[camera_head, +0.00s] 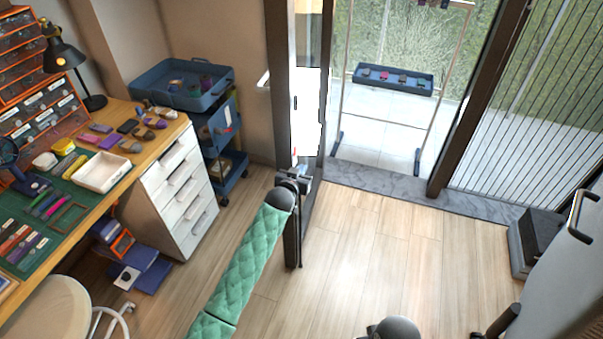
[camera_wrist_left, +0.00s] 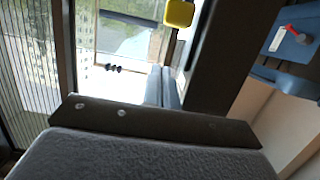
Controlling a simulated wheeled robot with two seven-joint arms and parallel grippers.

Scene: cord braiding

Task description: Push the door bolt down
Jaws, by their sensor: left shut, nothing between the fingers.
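The door (camera_head: 306,110) is a narrow upright leaf with a white panel and dark frame, seen nearly edge-on at the left of the doorway. My left arm, in a green quilted sleeve, reaches up to it. My left gripper (camera_head: 302,175) is shut and empty, close against the lower part of the door. A small red mark shows just above it. I cannot make out the bolt clearly, nor whether the gripper touches it. In the left wrist view a yellow block (camera_wrist_left: 179,13) shows beside the dark frame; I cannot tell what it is.
A blue cart (camera_head: 181,86) stands left of the door, near the workbench and white drawers (camera_head: 178,185). A stone threshold (camera_head: 375,185) crosses the opening. A rack with a blue tray (camera_head: 393,80) stands outside.

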